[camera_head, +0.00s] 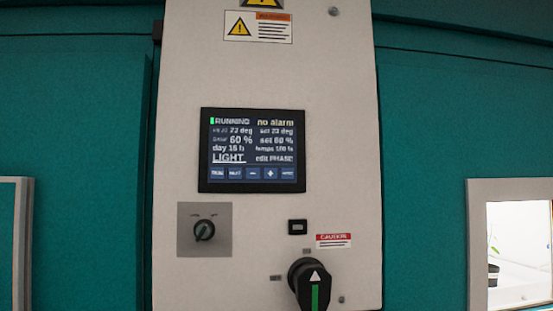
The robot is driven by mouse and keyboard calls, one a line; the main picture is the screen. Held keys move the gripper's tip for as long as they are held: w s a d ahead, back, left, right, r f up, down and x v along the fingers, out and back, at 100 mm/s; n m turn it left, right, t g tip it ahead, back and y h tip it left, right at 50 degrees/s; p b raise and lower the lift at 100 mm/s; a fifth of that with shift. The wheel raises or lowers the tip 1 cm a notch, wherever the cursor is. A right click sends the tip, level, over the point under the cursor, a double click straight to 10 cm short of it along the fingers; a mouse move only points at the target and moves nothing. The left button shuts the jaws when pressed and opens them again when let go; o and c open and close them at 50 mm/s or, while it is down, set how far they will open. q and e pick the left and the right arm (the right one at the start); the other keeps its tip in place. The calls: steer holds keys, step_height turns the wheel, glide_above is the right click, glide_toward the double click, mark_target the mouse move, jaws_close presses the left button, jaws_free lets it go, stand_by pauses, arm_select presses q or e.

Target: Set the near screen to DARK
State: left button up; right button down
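The near screen (252,150) is a dark rectangular display on a light grey control panel (345,120), in the middle of the head view. It reads RUNNING, no alarm, several values, an underlined LIGHT (228,157) at lower left and "edit PHASE" at lower right. A row of blue touch keys (252,173) runs along its bottom, one with a minus and one with a plus; the other labels are too small to read surely. Neither of my grippers is in view.
Below the screen are a small selector switch (204,230) on a grey plate, a small black square fitting (297,227) and a large black rotary handle (310,285) with a green stripe. Teal walls flank the panel. A window (515,240) at right shows a potted plant.

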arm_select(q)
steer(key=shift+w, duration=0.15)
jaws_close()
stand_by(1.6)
